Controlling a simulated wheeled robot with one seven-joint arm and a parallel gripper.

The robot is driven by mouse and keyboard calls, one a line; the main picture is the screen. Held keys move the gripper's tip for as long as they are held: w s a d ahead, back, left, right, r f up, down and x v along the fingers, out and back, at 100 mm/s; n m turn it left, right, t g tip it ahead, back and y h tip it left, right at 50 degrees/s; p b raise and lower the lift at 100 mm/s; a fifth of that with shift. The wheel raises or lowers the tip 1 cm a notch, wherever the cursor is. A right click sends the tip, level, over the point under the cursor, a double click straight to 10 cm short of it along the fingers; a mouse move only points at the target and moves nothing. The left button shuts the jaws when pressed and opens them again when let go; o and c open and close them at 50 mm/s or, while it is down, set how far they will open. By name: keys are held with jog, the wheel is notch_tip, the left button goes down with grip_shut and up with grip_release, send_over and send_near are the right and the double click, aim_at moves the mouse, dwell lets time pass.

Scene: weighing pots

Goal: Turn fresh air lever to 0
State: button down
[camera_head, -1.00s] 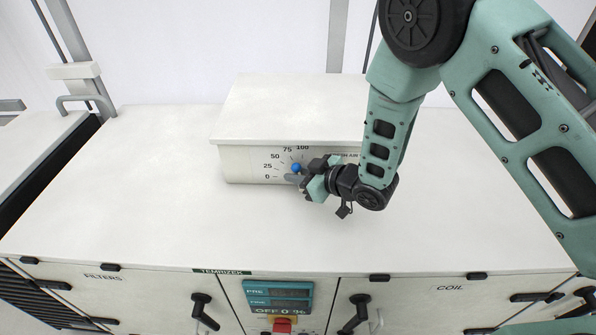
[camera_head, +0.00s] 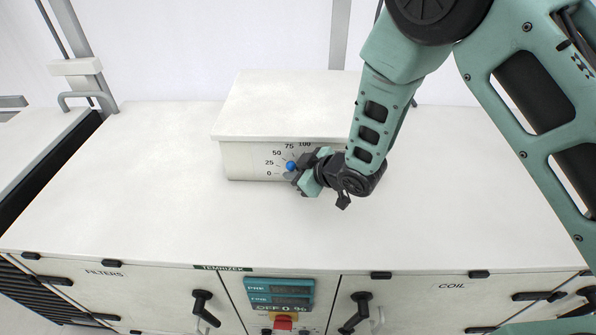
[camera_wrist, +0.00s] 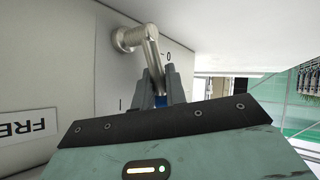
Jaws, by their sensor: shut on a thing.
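The fresh air lever ends in a blue knob (camera_head: 291,166) on the front of the white box (camera_head: 238,164). The knob is just right of the printed scale, which runs 0, 25, 50, 75, 100 from lower left to upper right. In the wrist view the lever is a bent metal rod (camera_wrist: 151,52) on a round pivot, beside a mark that looks like 0. My gripper (camera_head: 294,176) reaches in from the right and is shut on the lever near its knob; it also shows in the wrist view (camera_wrist: 164,86). The fingers hide most of the knob there.
The box stands on a broad white cabinet top (camera_head: 130,200), clear to the left and in front. A display panel (camera_head: 279,294) with a red switch (camera_head: 283,322) and black door handles (camera_head: 205,308) are on the cabinet's front. My arm covers the box's right part.

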jog(key=shift+a+f+n+h+b, duration=0.4)
jog(key=shift+a+n+h+b, duration=0.25)
jog(key=shift+h, duration=0.55)
jog(key=shift+a+f+n+g+h+b, duration=0.2)
jog(key=shift+a+f+h+b, duration=0.1)
jog(key=shift+h, duration=0.3)
jog(key=shift+a+f+n+g+h+b, duration=0.15)
jog(key=shift+a+f+h+b, duration=0.1)
jog(key=shift+h, duration=0.35)
jog(key=shift+a+f+n+h+b, duration=0.1)
jog(key=shift+f+n+h+b, duration=0.2)
jog(key=shift+h, duration=0.65)
jog(key=shift+a+f+n+h+b, duration=0.1)
jog(key=shift+f+n+h+b, duration=0.2)
jog(key=shift+h, duration=0.65)
jog(key=shift+f, duration=0.1)
jog(key=c, duration=1.7)
grip_release()
jog(key=shift+c, duration=0.2)
